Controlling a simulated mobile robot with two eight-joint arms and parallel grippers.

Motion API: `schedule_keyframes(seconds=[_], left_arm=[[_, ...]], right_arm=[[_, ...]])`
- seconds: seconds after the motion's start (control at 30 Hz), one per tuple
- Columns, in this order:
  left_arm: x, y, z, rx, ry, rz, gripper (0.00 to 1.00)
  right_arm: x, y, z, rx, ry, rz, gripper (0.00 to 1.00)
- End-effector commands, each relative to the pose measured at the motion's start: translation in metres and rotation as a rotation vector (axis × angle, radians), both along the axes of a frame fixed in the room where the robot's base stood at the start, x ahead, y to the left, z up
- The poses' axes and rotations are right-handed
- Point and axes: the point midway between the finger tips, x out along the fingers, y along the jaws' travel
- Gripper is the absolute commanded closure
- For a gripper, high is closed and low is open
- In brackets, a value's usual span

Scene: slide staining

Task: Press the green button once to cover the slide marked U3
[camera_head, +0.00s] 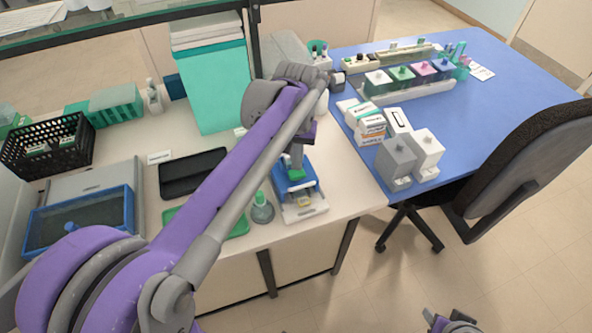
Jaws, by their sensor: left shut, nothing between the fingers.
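A small blue and white device (312,210) stands near the front edge of the white bench, just right of centre. Its green button (296,174) shows at the upper part of the device. My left gripper (297,165) points down right over the button, shut and empty; I cannot tell whether it touches. A small yellowish piece (304,202) lies on the device's pale front plate; no U3 mark is readable. My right gripper (450,321) is only partly in view at the bottom edge, far from the device, and its opening is unclear.
A conical flask (262,211) with a green top stands just left of the device, by a green tray (236,229). A black tray (181,179) lies further left.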

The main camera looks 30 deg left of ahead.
Motion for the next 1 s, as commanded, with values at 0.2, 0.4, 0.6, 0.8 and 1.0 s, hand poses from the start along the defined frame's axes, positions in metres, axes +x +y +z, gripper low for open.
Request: schedule_keyframes(seconds=[0.2,0.4,0.6,0.8,1.0], left_arm=[[0.0,0.0,0.0,0.0,0.0,0.0,1.0],[0.0,0.0,0.0,0.0,0.0,0.0,1.0],[0.0,0.0,-0.0004,0.0,0.0,0.0,1.0],[-0.0001,0.0,-0.0031,0.0,0.0,0.0,1.0],[-0.0001,0.0,-0.0062,0.0,0.0,0.0,1.0]], right_arm=[[0.0,0.0,0.0,0.0,0.0,0.0,0.5],[0.0,0.0,0.0,0.0,0.0,0.0,0.5],[-0.0001,0.0,-0.0003,0.0,0.0,0.0,0.5],[-0.0007,0.0,-0.0022,0.0,0.001,0.0,0.5],[-0.0014,0.0,-0.0044,0.0,0.003,0.0,0.5]])
